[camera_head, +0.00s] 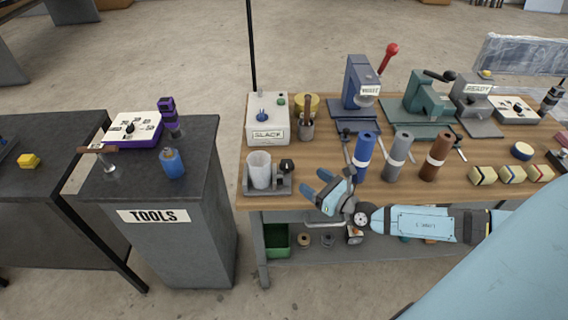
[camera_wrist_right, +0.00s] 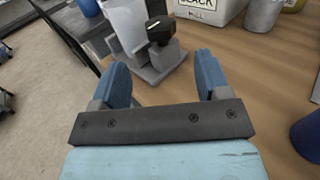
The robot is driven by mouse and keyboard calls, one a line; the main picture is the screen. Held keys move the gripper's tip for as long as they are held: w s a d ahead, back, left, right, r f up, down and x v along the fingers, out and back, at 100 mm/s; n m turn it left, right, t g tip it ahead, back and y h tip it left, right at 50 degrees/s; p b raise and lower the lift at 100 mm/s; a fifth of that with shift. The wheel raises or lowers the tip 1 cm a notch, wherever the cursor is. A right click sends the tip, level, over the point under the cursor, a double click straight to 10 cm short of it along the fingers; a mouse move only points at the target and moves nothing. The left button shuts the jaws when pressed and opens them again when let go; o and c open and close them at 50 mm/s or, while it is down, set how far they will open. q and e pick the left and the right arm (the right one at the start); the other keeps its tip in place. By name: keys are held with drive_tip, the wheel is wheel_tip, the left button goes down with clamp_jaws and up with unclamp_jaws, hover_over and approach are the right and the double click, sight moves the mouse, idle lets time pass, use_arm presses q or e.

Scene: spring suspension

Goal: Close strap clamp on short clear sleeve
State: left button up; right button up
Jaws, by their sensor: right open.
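The short clear sleeve (camera_head: 259,168) is a translucent whitish tube standing upright in a grey clamp stand (camera_head: 268,190) at the front left corner of the wooden bench. A black knob or lever head (camera_head: 287,165) rises at the stand's right side. The wrist view shows the sleeve (camera_wrist_right: 126,22), the black knob (camera_wrist_right: 160,29) and the grey stand (camera_wrist_right: 160,68) just beyond my fingers. My right gripper (camera_head: 317,184) is open and empty, right of the stand and apart from it. The strap itself is too small to make out. My left gripper is not in view.
Blue (camera_head: 365,152), grey (camera_head: 398,157) and brown (camera_head: 436,158) cylinders stand right of my gripper. Presses line the back. A TOOLS cabinet (camera_head: 205,215) stands left across a gap.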

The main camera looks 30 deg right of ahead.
sight(292, 167)
drive_tip(key=p+x, duration=0.1)
drive_tip(key=x, duration=0.9)
drive_tip(key=shift+w, duration=0.3)
drive_tip(key=c, duration=0.9)
